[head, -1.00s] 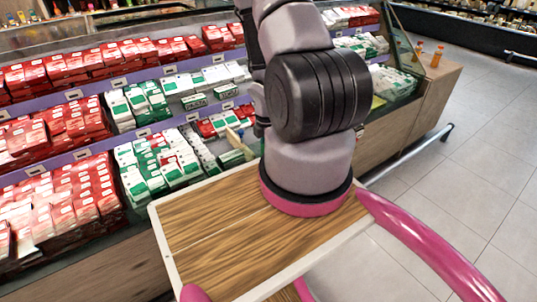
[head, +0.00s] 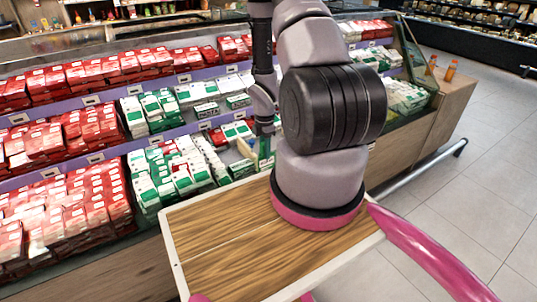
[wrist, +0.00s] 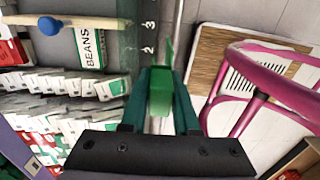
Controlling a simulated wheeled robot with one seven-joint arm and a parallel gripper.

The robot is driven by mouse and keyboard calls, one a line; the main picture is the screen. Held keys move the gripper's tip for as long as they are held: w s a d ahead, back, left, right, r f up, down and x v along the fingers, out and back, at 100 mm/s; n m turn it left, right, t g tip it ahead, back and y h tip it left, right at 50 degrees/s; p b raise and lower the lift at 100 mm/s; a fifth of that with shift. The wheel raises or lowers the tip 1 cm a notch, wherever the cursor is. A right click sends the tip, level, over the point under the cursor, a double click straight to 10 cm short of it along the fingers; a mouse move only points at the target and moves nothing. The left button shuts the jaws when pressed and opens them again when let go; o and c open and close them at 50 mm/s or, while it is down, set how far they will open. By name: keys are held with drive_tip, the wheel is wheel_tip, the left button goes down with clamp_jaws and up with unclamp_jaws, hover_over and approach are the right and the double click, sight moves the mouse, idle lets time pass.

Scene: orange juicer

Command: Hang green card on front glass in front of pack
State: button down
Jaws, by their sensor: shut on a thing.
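The green card (wrist: 160,92) is seen nearly edge-on between the two dark green fingers of my gripper (wrist: 161,85) in the wrist view. My gripper is shut on it, beside the case's front glass (wrist: 181,40), a thin upright edge running away from the camera. I cannot tell whether the card touches the glass. In the head view my gripper (head: 264,150) is partly visible left of my arm, at the front of the case. A pack marked BEANS (wrist: 88,46) lies to the left of the card in the wrist view.
Green-and-white packs (head: 165,170) and red packs (head: 75,200) fill the tiered shelves. A light stick with a blue knob (wrist: 48,25) lies near the BEANS pack. A metal rail (head: 425,168) runs along the case front. Tiled floor (head: 480,185) is clear at right.

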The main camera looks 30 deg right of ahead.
hover_over(257, 157)
drive_tip(key=shift+w+d, duration=0.15)
drive_tip(key=shift+w, duration=0.05)
drive_tip(key=shift+s+f, duration=0.15)
drive_tip(key=shift+f, duration=2.55)
drive_tip(key=c, duration=0.6)
unclamp_jaws()
